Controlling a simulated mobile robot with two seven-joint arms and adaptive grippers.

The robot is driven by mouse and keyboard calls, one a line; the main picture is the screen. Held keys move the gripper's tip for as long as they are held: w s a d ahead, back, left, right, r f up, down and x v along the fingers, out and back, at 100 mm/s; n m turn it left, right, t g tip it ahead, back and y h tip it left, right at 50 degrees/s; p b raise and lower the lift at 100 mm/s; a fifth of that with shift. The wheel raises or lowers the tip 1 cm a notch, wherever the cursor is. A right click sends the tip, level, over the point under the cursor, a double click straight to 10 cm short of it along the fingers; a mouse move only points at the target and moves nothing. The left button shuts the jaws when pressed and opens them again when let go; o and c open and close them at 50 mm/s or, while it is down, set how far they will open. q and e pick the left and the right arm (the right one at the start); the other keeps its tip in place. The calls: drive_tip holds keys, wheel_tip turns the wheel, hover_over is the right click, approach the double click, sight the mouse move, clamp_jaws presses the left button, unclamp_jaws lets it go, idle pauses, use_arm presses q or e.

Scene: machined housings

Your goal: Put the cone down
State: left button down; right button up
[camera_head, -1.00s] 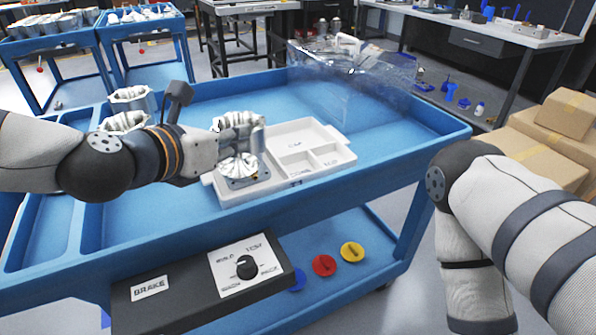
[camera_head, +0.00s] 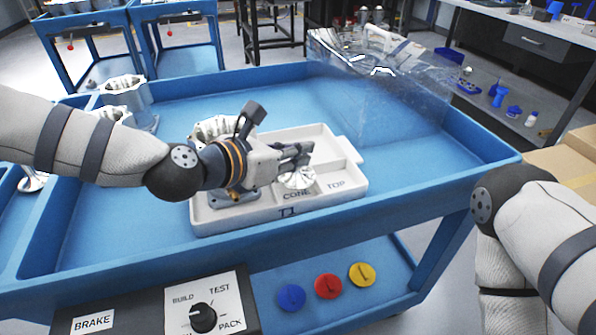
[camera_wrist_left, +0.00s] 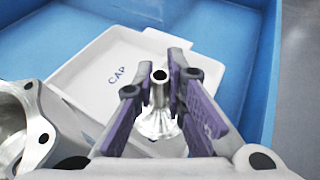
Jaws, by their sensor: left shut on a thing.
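The cone (camera_head: 297,178) is a shiny, flared metal part with a narrow tube end. It also shows in the left wrist view (camera_wrist_left: 159,112), between the purple-padded fingers. My left gripper (camera_head: 300,156) is shut on it, over the tray's compartment marked CONE. Whether the cone touches the tray floor I cannot tell. The white tray (camera_head: 350,186) has compartments marked CONE, TOP and, in the left wrist view, CAP. My right gripper is not in view; only my right arm shows at the right.
A metal housing (camera_head: 216,128) stands at the tray's left, partly behind my left gripper. More housings (camera_head: 124,92) stand at the cart's left. A clear box (camera_head: 385,85) stands at the back right. The blue cart (camera_head: 420,190) has free room right of the tray.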

sight(296, 176)
use_arm(q)
wheel_tip(296, 176, down, 4)
drive_tip(key=shift+r, duration=0.25)
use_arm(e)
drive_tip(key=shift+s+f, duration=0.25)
use_arm(q)
drive_tip(key=shift+f, duration=0.15)
drive_tip(key=c, duration=2.1)
unclamp_jaws()
drive_tip(key=shift+f, duration=0.1)
drive_tip(key=o, duration=0.5)
drive_tip(key=shift+c, duration=0.2)
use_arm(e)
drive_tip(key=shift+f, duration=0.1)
use_arm(q)
drive_tip(key=shift+d, duration=0.1)
